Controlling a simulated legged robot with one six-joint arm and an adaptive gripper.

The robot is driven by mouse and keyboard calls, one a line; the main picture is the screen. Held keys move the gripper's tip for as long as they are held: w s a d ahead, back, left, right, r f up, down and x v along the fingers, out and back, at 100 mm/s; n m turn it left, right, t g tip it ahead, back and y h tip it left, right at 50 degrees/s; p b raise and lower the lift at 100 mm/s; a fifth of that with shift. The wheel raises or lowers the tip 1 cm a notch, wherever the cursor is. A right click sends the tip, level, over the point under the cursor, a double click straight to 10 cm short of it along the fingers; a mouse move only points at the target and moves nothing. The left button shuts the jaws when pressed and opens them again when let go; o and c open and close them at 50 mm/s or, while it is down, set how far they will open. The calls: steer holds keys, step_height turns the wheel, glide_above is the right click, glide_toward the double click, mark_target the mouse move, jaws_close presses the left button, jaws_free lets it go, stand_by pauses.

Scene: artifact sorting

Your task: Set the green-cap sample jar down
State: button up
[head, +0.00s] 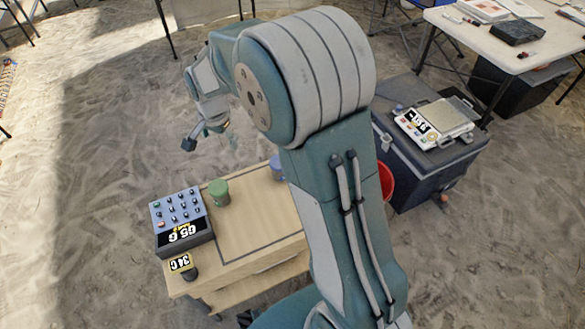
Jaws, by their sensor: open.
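The green-cap sample jar (218,193) stands upright on the wooden table (240,235), just right of a grey-blue button box. My gripper (209,138) is open and empty. In the picture it shows above the jar and slightly to its left, apart from it. Its height over the table is hard to tell. My arm crosses the middle of the view and hides the right part of the table.
The button box (181,222) and a small dark device with a lit display (183,265) stand at the table's left. A blue-purple jar (277,166) is partly hidden by my arm. A red bucket (386,182) and dark case (425,165) are right. The table's middle is clear.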

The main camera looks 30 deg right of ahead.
steer(key=s+d+r+n+t, duration=0.1)
steer(key=s+d+r+n, duration=0.15)
steer(key=s+r, duration=0.45)
steer(key=s+d+r+n+t, duration=0.1)
steer(key=s+d+r+n, duration=0.15)
steer(key=s+r, duration=0.4)
steer(key=s+d+r+n+t, duration=0.1)
steer(key=s+n, duration=0.3)
steer(key=s, duration=0.9)
steer(key=shift+s+d+r+n+t, duration=0.25)
steer(key=shift+d+n+t, duration=0.2)
steer(key=shift+d, duration=0.25)
